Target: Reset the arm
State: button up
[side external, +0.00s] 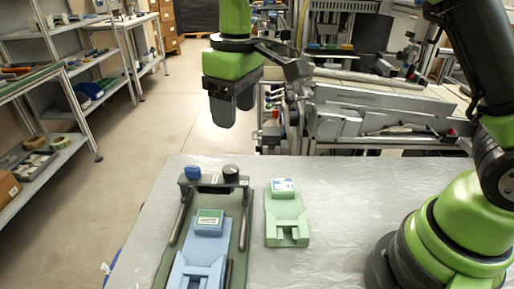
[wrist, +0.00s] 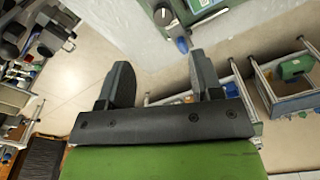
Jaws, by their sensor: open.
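My gripper (side external: 233,112) hangs high above the back of the table in the side external view, clear of everything on it. Its two dark fingers also show in the wrist view (wrist: 161,82), spread apart with nothing between them. No tape reel can be made out clearly on the table. A light blue holder (side external: 204,250) lies on a dark green board (side external: 241,205) at the table's front left. A light green holder (side external: 287,228) lies to its right, directly on the table.
The table (side external: 340,225) has a pale, wrinkled cover and is bare to the right of the green holder. A bar with a blue knob (side external: 194,173) and a black knob (side external: 231,172) crosses the board's far end. Machinery (side external: 350,122) stands behind the table, shelves (side external: 60,100) at left.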

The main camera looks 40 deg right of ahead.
jog(key=s+d+r+m+t, duration=0.2)
jog(key=s+r, duration=0.1)
jog(key=s, duration=0.3)
jog(key=s+d+r+m+t+y, duration=0.1)
jog(key=s+d+r+m+t, duration=0.1)
jog(key=s, duration=0.5)
jog(key=s+d+r+m+t, duration=0.2)
jog(key=s+d+r+m, duration=0.1)
jog(key=s, duration=0.4)
jog(key=shift+d+r+m+t+y, duration=0.15)
jog(key=shift+r+m+t+y, duration=0.2)
jog(key=shift+m, duration=0.25)
